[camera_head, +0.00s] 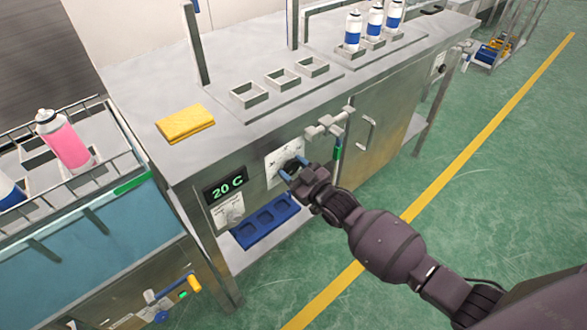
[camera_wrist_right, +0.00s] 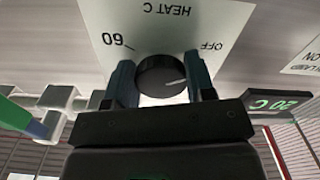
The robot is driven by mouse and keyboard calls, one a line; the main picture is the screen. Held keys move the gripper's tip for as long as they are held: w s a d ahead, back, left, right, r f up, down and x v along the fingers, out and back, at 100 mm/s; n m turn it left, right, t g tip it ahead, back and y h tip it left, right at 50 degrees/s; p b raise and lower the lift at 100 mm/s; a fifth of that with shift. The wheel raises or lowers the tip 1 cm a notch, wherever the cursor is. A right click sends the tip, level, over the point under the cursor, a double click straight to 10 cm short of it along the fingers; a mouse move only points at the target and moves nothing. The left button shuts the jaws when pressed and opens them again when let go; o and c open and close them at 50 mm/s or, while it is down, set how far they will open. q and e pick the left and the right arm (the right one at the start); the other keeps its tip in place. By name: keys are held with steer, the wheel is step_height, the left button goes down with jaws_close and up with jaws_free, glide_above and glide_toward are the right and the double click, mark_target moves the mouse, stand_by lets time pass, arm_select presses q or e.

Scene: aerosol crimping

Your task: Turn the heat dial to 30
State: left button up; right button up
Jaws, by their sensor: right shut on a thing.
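The heat dial is a round black knob (camera_wrist_right: 161,76) on a pale plate (camera_wrist_right: 180,22) marked HEAT C, OFF and 60, seen upside down in the right wrist view. A white mark on the knob points toward the right finger, on the OFF side. My right gripper (camera_wrist_right: 162,82) is shut on the knob, one finger on each side. In the head view my right gripper (camera_head: 291,171) reaches the plate (camera_head: 276,163) on the cabinet front and mostly hides the knob. The green display (camera_head: 226,187) reads 20 C. My left gripper is not in view.
A lever valve (camera_head: 328,123) and a door handle (camera_head: 367,132) stick out right of the plate. A blue tray (camera_head: 265,222) sits below.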

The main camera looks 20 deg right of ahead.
steer(key=shift+r+m, duration=0.1)
steer(key=shift+m, duration=0.8)
steer(key=m, duration=0.2)
steer(key=shift+a+m+p, duration=0.1)
steer(key=shift+m+p, duration=0.2)
steer(key=shift+p, duration=0.1)
steer(key=m, duration=0.3)
steer(key=shift+m, duration=0.3)
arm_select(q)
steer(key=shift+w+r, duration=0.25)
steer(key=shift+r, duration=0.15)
arm_select(e)
steer(key=shift+a+m, duration=0.1)
steer(key=shift+m, duration=1.6)
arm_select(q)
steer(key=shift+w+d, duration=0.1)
arm_select(e)
steer(key=o, duration=0.9)
steer(key=shift+s, duration=0.1)
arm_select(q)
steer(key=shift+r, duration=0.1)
